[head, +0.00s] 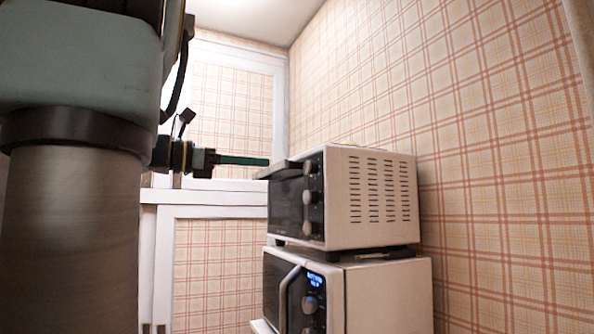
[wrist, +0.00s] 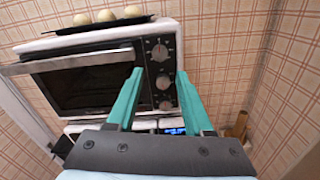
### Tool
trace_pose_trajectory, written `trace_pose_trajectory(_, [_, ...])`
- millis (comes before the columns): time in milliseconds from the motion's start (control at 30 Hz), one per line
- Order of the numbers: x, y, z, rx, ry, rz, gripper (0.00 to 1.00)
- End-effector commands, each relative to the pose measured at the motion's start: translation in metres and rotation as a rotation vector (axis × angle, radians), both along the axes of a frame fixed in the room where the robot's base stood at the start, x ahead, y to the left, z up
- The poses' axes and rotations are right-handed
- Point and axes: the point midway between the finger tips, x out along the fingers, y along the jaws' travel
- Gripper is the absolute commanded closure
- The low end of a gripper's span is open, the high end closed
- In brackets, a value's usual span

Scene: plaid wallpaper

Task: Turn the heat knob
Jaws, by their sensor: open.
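A white toaster oven (head: 365,190) has a dark front panel with three round knobs in a column. I cannot tell from labels which one is the heat knob. My gripper (wrist: 159,74) is open, with its two teal fingers either side of the knob column and nothing held. In the head view my gripper (head: 266,161) is level with the upper part of the oven front, and its fingertips reach close to the oven's handle.
A lower appliance (head: 388,295) with a lit blue display stands under the oven. A dark tray (wrist: 100,27) with three pale round things lies on the oven top. The oven's long door handle (wrist: 60,61) projects left of my fingers. A plaid wall (head: 490,150) stands close behind.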

Motion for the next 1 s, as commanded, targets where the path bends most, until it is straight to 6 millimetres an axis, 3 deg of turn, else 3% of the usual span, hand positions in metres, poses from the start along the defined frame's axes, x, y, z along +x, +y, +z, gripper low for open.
trace_pose_trajectory(533, [0.033,-0.083,0.002,0.003,0.002,-0.001,0.48])
trace_pose_trajectory(733, [0.038,-0.096,0.000,0.004,0.002,0.000,0.48])
trace_pose_trajectory(1000, [0.039,-0.097,-0.001,0.003,0.000,0.000,0.48])
